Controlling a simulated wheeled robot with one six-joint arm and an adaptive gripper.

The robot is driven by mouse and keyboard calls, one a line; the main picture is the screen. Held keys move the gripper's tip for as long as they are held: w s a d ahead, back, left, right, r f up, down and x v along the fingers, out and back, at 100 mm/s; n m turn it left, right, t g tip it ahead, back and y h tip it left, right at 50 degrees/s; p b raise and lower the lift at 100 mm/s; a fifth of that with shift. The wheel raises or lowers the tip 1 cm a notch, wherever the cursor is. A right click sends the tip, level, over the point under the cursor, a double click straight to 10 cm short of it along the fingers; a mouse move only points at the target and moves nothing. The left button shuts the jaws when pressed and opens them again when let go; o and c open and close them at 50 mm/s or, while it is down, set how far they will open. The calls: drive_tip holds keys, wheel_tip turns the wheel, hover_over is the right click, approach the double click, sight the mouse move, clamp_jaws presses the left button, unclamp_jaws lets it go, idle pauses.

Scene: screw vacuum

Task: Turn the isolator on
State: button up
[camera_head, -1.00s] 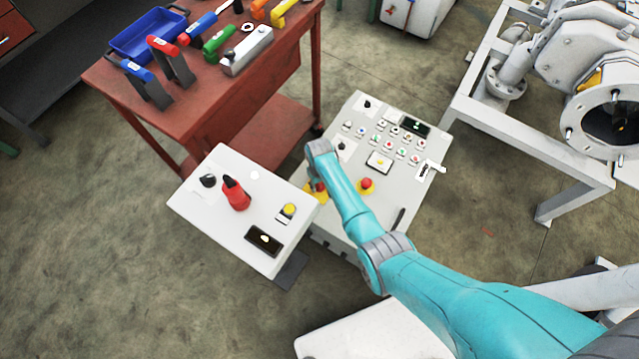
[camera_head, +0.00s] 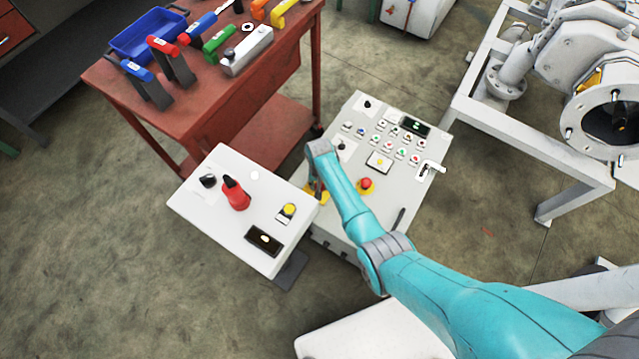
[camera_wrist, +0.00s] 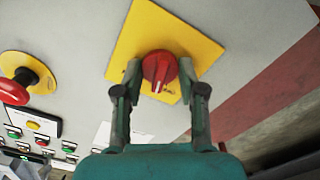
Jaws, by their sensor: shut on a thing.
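The isolator is a red rotary knob (camera_wrist: 160,67) with a white mark, on a yellow square plate (camera_wrist: 146,32) on the grey control panel (camera_wrist: 75,30). In the wrist view my gripper (camera_wrist: 160,82) has one finger on each side of the knob and is shut on it. The white mark points towards the bottom of that view. In the head view the yellow plate (camera_head: 318,196) shows at the panel's left side, under the end of my arm, and the knob is mostly hidden there.
A red emergency stop (camera_head: 366,184) on yellow sits right of the isolator, near several small buttons. A separate white box (camera_head: 200,215) with a red handle (camera_head: 236,194) stands close on the left. A red tool cart (camera_head: 205,110) stands behind.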

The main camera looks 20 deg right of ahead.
drive_tip(key=m, duration=0.6)
drive_tip(key=shift+m, duration=0.3)
drive_tip(key=m, duration=0.5)
drive_tip(key=shift+m, duration=0.4)
drive_tip(key=o, duration=1.1)
drive_tip(key=shift+o, duration=0.2)
drive_tip(key=shift+r, duration=0.15)
wheel_tip(320, 180, up, 12)
